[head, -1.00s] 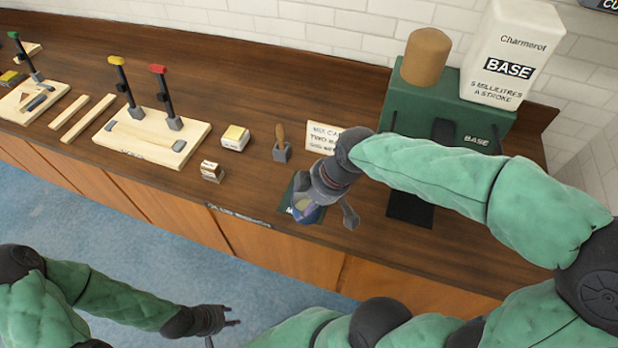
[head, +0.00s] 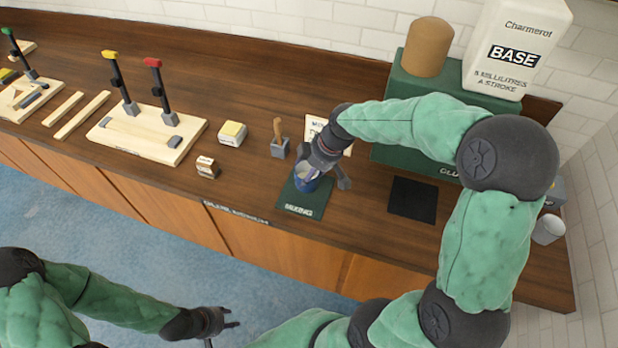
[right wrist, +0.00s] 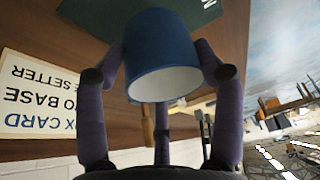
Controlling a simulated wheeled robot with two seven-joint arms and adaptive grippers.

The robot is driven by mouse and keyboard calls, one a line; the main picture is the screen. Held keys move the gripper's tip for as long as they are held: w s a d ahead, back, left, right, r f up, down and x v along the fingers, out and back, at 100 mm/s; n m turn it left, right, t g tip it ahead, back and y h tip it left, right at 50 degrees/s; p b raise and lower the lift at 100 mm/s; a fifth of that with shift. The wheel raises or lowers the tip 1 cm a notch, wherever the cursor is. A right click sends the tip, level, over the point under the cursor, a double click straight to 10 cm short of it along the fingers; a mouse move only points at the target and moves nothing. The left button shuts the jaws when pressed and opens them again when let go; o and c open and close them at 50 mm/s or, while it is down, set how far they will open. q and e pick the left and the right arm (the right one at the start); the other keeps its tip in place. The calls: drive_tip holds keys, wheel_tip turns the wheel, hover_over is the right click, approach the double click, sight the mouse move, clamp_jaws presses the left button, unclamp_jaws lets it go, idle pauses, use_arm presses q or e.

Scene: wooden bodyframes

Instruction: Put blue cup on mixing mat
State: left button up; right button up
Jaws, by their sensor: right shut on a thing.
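The blue cup (head: 307,184) is over the dark green mixing mat (head: 301,208) near the counter's front edge. I cannot tell whether its base touches the mat. My right gripper (head: 325,178) is shut on the cup and partly hides it. In the right wrist view the cup (right wrist: 160,60) sits between the fingers, with its pale open rim toward the camera. Part of the mat (right wrist: 110,14) shows behind it. My left gripper (head: 229,319) is empty, with its fingers apart, low over the blue floor in front of the counter.
A grey holder (head: 280,148) with a wooden-handled tool stands behind the mat. A small labelled block (head: 208,167) is to its left. A card sign (head: 322,130) stands behind my right gripper. A black pad (head: 413,199) lies to the right, before the green dispenser.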

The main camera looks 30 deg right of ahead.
drive_tip(key=shift+w+d+f, duration=0.1)
drive_tip(key=shift+w+f, duration=0.1)
drive_tip(key=shift+f, duration=0.15)
drive_tip(key=shift+w+f+b, duration=0.1)
drive_tip(key=shift+f+b, duration=0.35)
drive_tip(key=shift+f, duration=1.1)
drive_tip(key=shift+f, duration=0.1)
drive_tip(key=o, duration=1.4)
drive_tip(key=shift+r, duration=0.2)
drive_tip(key=p+v, duration=0.2)
drive_tip(key=v, duration=1)
drive_tip(key=shift+f, duration=0.1)
